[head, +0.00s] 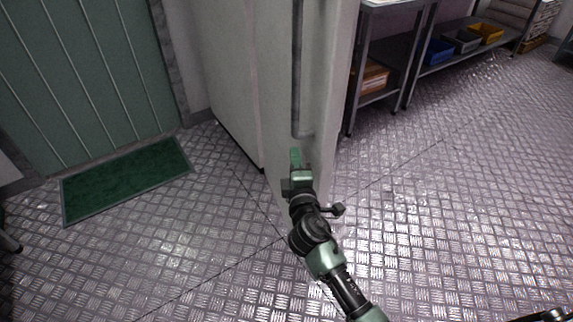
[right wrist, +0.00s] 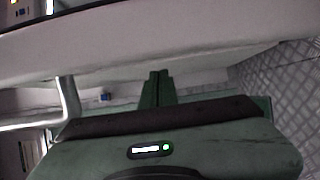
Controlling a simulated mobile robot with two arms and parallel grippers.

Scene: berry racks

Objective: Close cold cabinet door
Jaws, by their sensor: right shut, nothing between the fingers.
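The cold cabinet (head: 215,75) is a tall pale box at the centre of the head view. Its door (head: 275,60) bears a long grey vertical handle (head: 297,70), and a pale edge shows along the door's right side. I cannot tell how far the door stands open. My right gripper (head: 296,155) is shut and empty, in front of the lower door, just below the handle's lower end. In the right wrist view its fingers (right wrist: 155,88) point at the pale door panel (right wrist: 160,50), with the handle (right wrist: 67,100) to their left. Contact is unclear. My left gripper is out of view.
A green mat (head: 125,180) lies before a green wall panel (head: 80,75) at the left. Metal shelving (head: 400,65) with blue, grey and yellow bins (head: 487,32) stands at the back right.

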